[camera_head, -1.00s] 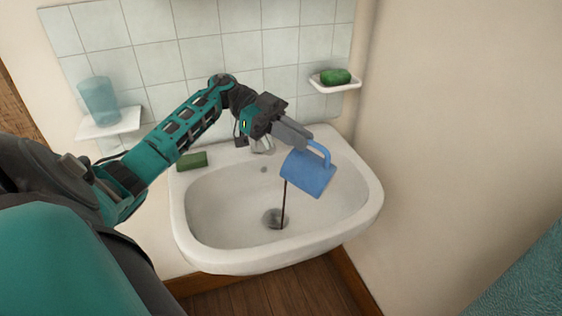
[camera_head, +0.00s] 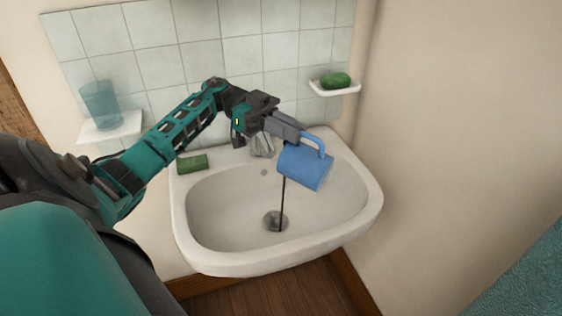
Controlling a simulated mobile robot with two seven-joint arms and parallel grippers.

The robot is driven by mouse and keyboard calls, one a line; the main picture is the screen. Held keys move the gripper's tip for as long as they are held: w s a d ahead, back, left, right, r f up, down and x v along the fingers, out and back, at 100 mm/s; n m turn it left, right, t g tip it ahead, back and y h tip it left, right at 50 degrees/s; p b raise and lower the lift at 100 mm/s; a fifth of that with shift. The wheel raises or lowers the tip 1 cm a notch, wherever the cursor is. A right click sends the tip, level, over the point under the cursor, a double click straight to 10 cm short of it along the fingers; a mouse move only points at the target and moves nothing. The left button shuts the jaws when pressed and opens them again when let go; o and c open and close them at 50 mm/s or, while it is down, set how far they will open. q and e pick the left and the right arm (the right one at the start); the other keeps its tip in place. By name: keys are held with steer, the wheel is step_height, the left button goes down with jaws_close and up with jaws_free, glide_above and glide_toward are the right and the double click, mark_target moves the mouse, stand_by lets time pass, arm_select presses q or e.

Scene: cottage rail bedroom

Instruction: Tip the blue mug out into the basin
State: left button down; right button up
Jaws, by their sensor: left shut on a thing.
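The blue mug (camera_head: 303,167) is held tilted over the white basin (camera_head: 358,219), its handle on the upper right side and its mouth toward the lower left. My left gripper (camera_head: 301,137) is shut on the mug near its handle; the fingertips are partly hidden by the handle. A thin dark stream (camera_head: 282,205) runs from the mug's left side straight down to the drain (camera_head: 276,221). The inside of the mug is not visible. My right gripper is not in view.
A green sponge (camera_head: 192,162) lies on the basin's back left rim. A tap (camera_head: 262,146) stands behind the mug. A glass (camera_head: 100,104) stands on a left shelf (camera_head: 112,130). Green soap (camera_head: 336,80) sits in a dish (camera_head: 335,90) on the right. A wall closes the right side.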

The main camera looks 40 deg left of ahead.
arm_select(q)
steer(key=shift+s+a+r+h, duration=0.1)
steer(key=shift+a+r+h, duration=0.45)
steer(key=shift+r+h, duration=0.1)
